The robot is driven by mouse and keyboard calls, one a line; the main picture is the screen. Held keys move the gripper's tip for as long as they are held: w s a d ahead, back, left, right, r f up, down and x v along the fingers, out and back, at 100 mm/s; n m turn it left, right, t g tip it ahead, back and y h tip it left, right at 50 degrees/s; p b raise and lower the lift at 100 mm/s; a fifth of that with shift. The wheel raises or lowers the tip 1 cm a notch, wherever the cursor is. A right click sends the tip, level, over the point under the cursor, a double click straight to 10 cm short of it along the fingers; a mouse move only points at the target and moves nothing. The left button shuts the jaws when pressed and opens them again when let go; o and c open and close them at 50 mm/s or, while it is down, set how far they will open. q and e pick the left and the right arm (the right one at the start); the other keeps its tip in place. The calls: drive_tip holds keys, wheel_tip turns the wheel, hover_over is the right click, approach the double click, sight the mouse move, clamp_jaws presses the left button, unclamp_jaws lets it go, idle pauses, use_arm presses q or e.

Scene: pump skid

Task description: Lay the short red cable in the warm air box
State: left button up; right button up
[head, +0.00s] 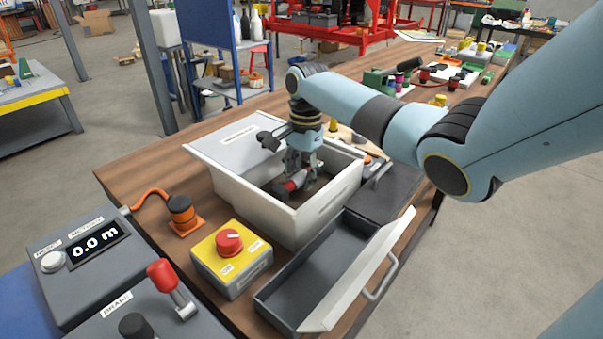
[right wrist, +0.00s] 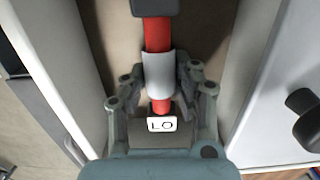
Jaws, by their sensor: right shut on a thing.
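The warm air box appears to be the pale open-topped box (head: 308,222) on the wooden bench, its lid (head: 238,143) drawn back to the left; the lid's label is too small to read. My right gripper (head: 296,178) reaches down into the box, shut on the short red cable (head: 291,186). In the right wrist view the red cable (right wrist: 158,35) runs between the fingers, with a pale sleeve, a dark end and a tag (right wrist: 162,124) reading "LO". Box walls stand on both sides. Whether the cable touches the floor, I cannot tell. My left gripper is out of view.
An empty dark drawer (head: 305,280) stands open in front of the box. A yellow switch box with a red button (head: 229,243) and an orange-based plug (head: 182,214) stand left of it. A control panel (head: 80,262) with a red lever is at front left.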

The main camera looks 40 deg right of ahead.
drive_tip(key=shift+f+b, duration=0.3)
drive_tip(key=shift+f, duration=0.5)
drive_tip(key=o, duration=1.1)
drive_tip(key=shift+r, duration=0.1)
drive_tip(key=r, duration=0.8)
drive_tip(key=d+r, duration=0.1)
drive_tip(key=r, duration=0.3)
drive_tip(key=shift+f, duration=0.1)
